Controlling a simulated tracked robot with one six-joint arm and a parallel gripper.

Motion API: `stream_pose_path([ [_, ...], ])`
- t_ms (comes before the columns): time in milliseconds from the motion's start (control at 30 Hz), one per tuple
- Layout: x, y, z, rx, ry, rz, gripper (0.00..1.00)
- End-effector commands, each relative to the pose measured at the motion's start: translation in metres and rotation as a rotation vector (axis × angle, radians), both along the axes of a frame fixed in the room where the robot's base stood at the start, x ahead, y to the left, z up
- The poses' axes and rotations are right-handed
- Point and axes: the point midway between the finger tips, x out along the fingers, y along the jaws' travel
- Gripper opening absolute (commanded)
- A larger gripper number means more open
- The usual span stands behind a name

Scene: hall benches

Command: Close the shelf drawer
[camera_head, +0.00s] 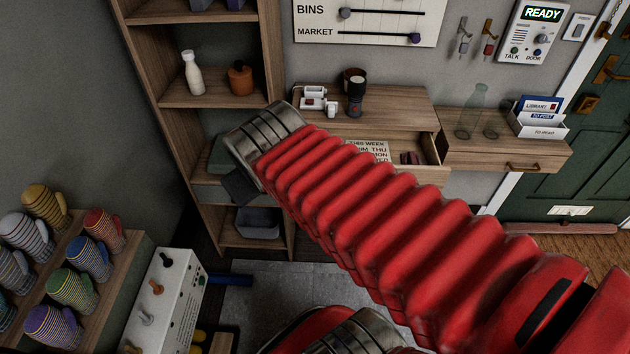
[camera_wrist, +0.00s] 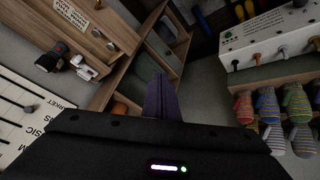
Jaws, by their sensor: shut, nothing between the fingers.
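The wooden wall shelf (camera_head: 388,97) has a drawer (camera_head: 432,174) standing open on its left part. A printed card (camera_head: 368,150) and small dark red things (camera_head: 411,158) lie in the drawer. My red arm hides the drawer's front left part. The card (camera_wrist: 72,14) and the open drawer (camera_wrist: 97,42) also show at the upper left in the wrist view. My gripper (camera_head: 240,188) is left of the drawer, apart from it, in front of the tall shelf unit. In the wrist view my gripper (camera_wrist: 161,98) has its fingers together, with nothing between them.
The tall shelf unit (camera_head: 203,190) stands behind my gripper, holding a white bottle (camera_head: 192,72) and an orange-brown pot (camera_head: 240,78). A torch (camera_head: 355,98) and a white object (camera_head: 314,96) stand above the drawer. A closed drawer (camera_head: 495,155) is at the right. Mitts (camera_head: 74,285) are lower left.

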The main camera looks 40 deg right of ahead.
Motion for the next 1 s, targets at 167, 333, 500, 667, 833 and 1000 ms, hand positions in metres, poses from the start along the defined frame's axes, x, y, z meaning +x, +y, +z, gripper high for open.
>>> stream_pose_path([
  [167, 0.025, -0.068, 0.0, -0.179, -0.04, -0.03, 0.0],
  [333, 0.043, -0.12, -0.001, -0.322, -0.063, 0.001, 0.0],
  [500, 0.055, -0.158, -0.011, -0.421, -0.066, 0.076, 0.0],
  [667, 0.061, -0.183, -0.032, -0.466, -0.053, 0.178, 0.0],
  [833, 0.058, -0.198, -0.065, -0.456, -0.026, 0.305, 0.0],
  [1000, 0.043, -0.2, -0.106, -0.392, 0.006, 0.444, 0.0],
])
